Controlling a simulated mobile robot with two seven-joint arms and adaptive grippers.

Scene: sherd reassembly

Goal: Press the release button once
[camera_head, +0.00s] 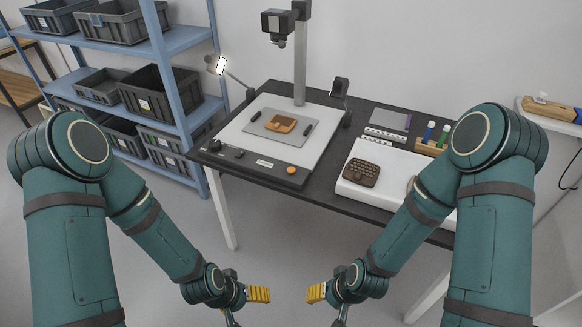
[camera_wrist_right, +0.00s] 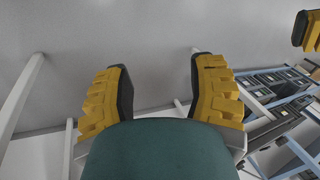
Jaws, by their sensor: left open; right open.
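An orange round button (camera_head: 291,170) sits at the right end of the dark front panel of the copy stand (camera_head: 240,162), which stands on the dark table. An orange-brown sherd (camera_head: 281,124) lies on the grey plate in the middle of the stand's base. My left gripper (camera_head: 257,294) and my right gripper (camera_head: 317,293) hang in front of the table, below its edge and apart from the button. In the right wrist view my right gripper (camera_wrist_right: 160,95) is open with nothing between its yellow fingers.
A blue shelf (camera_head: 180,80) with grey crates stands at the left. A lamp (camera_head: 220,65) and a camera column (camera_head: 300,60) rise above the stand. The floor before the table is clear.

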